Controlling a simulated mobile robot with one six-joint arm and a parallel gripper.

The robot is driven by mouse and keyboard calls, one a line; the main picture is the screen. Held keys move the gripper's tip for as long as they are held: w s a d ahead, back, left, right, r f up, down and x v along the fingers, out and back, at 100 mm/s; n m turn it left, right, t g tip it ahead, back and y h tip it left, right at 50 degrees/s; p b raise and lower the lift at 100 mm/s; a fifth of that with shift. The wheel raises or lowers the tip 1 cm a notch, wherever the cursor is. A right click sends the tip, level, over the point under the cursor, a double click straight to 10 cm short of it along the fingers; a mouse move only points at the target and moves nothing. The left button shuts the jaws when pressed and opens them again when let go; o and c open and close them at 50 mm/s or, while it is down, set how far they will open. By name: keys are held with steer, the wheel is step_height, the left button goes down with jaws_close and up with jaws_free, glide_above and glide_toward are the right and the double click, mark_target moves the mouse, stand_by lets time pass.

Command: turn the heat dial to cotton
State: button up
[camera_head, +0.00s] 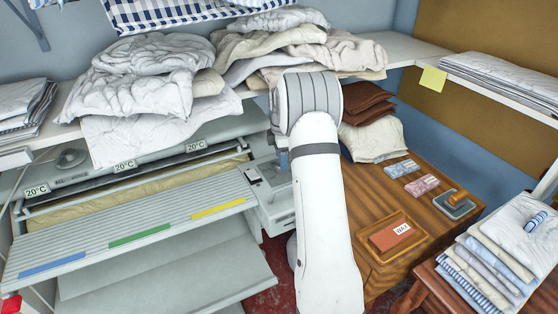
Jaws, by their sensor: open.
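The rotary ironer (130,225) stands at the left, with a slatted grey feed board across its front. Its control end (268,192) is at the board's right end, right beside my white arm in the picture. Small dark and light details show on this panel, but I cannot make out the heat dial or its setting. My arm covers the area just right of the panel. My gripper is hidden behind my own arm, so its place relative to the dial cannot be seen.
Crumpled linen (140,85) lies on the shelf above the ironer. At the right are a wooden table (440,200) with a tray holding a red-brown block (391,236), and a stack of folded cloths (495,250). A strip of red floor shows near my arm.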

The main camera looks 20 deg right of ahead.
steer(key=shift+f, duration=0.8)
steer(key=shift+c, duration=0.6)
